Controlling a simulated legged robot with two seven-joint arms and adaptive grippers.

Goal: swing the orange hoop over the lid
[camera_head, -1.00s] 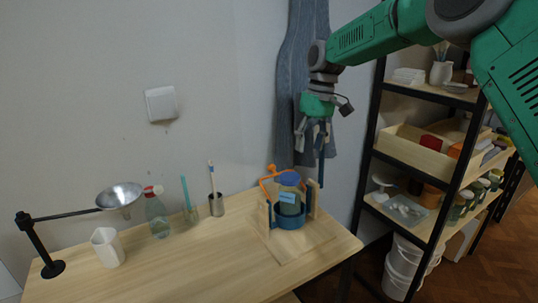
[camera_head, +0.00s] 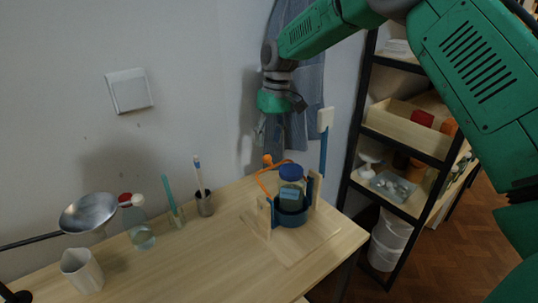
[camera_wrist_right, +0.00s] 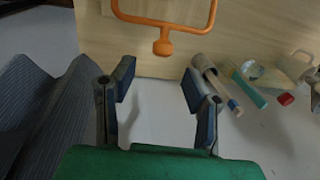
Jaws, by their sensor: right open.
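The orange hoop (camera_head: 262,181) stands tilted at the back left of the jar, with a knob (camera_head: 267,159) at its top. The blue lid (camera_head: 291,171) sits on the clear labelled jar (camera_head: 291,191), inside a blue holder (camera_head: 291,217) between wooden posts. The hoop is beside the lid, not over it. My right gripper (camera_head: 268,138) is open and empty, above and behind the hoop. In the right wrist view, the gripper (camera_wrist_right: 158,80) has its fingers spread, and the hoop's knob (camera_wrist_right: 163,46) lies beyond the gap, apart from them. My left gripper is out of view.
A shelf (camera_head: 405,130) is at right; the front tabletop is clear.

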